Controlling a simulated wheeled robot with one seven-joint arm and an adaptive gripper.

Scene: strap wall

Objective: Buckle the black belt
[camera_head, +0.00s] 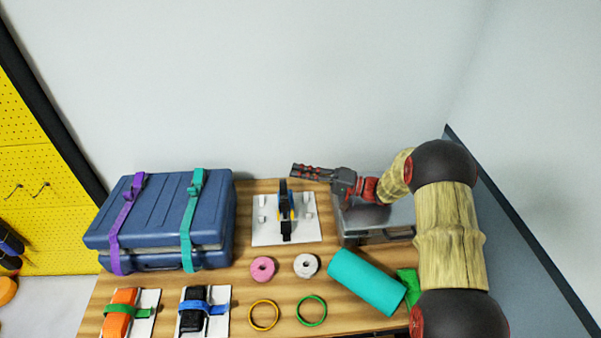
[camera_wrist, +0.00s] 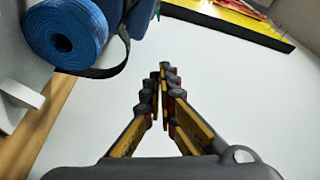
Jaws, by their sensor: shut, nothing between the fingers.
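The black belt (camera_head: 287,232) lies over a blue and yellow item (camera_head: 293,212) on a white board (camera_head: 306,233) at the middle of the table. In the wrist view a black strap (camera_wrist: 108,70) curves out beside a blue roll (camera_wrist: 62,38) at the upper left; its buckle cannot be made out. My gripper (camera_head: 294,170) is shut and empty, pointing left just behind the board, near the wall. In the wrist view my gripper (camera_wrist: 165,68) has its fingertips together, to the right of the strap and apart from it.
A blue case (camera_head: 160,220) with purple and teal straps stands at left. A grey case (camera_head: 376,232) sits under my arm. A pink roll (camera_head: 263,268), white roll (camera_head: 306,265), teal cylinder (camera_head: 365,282), yellow ring (camera_head: 264,328) and green ring (camera_head: 312,323) lie in front.

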